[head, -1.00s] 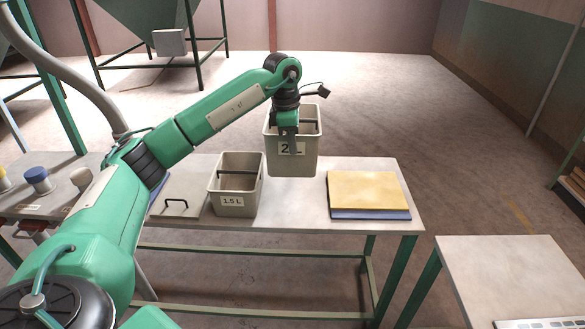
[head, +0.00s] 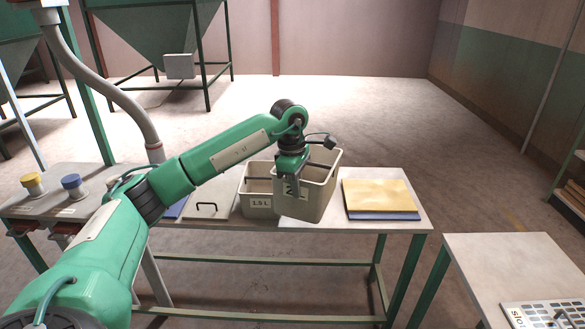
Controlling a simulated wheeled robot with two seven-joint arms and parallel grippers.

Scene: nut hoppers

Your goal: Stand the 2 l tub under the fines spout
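The 2 l tub (head: 318,196) is a grey open bin with a dark bar across its top. My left gripper (head: 293,190) is shut on its near wall, and a finger covers part of its label. The tub looks tilted and held up over the table (head: 240,228), overlapping the 1.5 L tub (head: 259,203) in the head view. I cannot tell which outlet is the fines spout; red-brown fittings (head: 22,228) hang under the bench at left. My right gripper is not in view.
A yellow board on a blue one (head: 378,196) lies right of the tubs. A plate with a black handle (head: 208,208) lies left. A yellow-topped knob (head: 32,184) and a blue one (head: 72,186) stand on the left bench. A grey hose (head: 110,88) hangs behind my arm.

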